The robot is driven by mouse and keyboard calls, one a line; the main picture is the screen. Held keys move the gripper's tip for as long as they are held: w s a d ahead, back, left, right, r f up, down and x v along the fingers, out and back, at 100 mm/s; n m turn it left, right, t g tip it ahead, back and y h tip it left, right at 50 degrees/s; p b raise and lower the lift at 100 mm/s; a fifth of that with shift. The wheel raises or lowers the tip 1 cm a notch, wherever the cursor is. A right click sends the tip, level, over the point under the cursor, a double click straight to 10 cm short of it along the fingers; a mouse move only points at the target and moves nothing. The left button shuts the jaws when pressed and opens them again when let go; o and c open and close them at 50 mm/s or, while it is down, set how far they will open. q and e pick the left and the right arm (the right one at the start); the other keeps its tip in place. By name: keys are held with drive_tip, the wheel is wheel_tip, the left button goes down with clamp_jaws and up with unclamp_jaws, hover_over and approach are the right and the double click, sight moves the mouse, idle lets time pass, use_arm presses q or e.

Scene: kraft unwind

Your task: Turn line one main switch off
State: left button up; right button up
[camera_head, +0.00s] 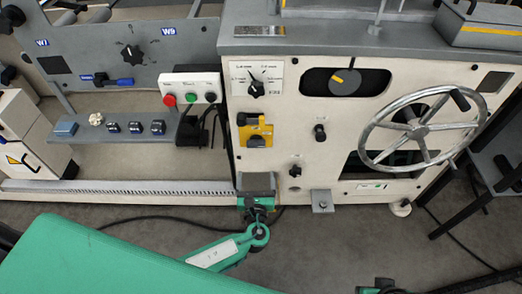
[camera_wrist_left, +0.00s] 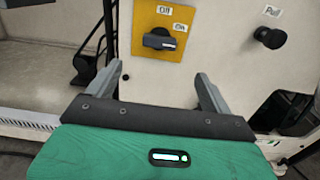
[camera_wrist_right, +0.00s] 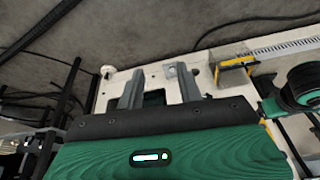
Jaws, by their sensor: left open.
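The main switch is a black rotary handle (camera_wrist_left: 160,40) on a yellow plate (camera_wrist_left: 185,15) on the machine's cream front panel. Its handle lies roughly level, its end to the right beside the "On" label; "Off" is printed above. My right gripper (camera_wrist_right: 158,74) is open and empty in the right wrist view.
A black "Pull" knob (camera_wrist_left: 271,37) is right of the switch. A button box (camera_head: 190,90) with red and green buttons is up left. A large handwheel (camera_head: 420,130) is at the right.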

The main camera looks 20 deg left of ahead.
sight(256, 147)
use_arm(q)
drive_tip(key=b+x, duration=0.1)
drive_tip(key=x, duration=1)
drive_tip(key=shift+a, duration=0.1)
drive_tip(key=shift+w+a, duration=0.15)
drive_tip(key=shift+w, duration=0.4)
use_arm(e)
drive_tip(key=shift+a+r+t, duration=0.25)
drive_tip(key=shift+r+t, duration=0.05)
drive_tip(key=shift+r, duration=0.35)
use_arm(q)
drive_tip(key=shift+f, duration=0.1)
drive_tip(key=c, duration=1)
